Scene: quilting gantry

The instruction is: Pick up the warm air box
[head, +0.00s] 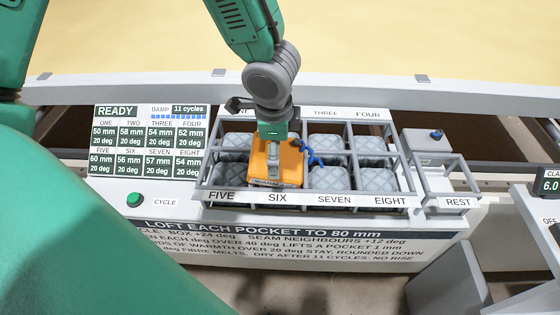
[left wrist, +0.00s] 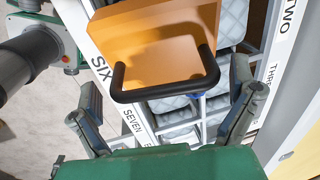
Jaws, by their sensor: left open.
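The warm air box, an orange box (head: 268,164), is at the SIX column of the pocket rack in the head view. It also shows in the left wrist view (left wrist: 150,45), with a black bar handle (left wrist: 168,88) on the side facing the camera. My left gripper (left wrist: 170,100) is open, its two fingers spread to either side of the handle and apart from it. In the head view my arm comes down over the box and partly hides it; the fingers are hard to make out there. My right gripper is not in view.
The rack (head: 300,203) holds several grey quilted pockets (head: 328,178), with dividers around them. A READY display (head: 150,140) and a green CYCLE button (head: 134,199) are at left. A REST cradle (head: 450,190) stands at right. A blue curved piece (head: 311,154) is beside the box.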

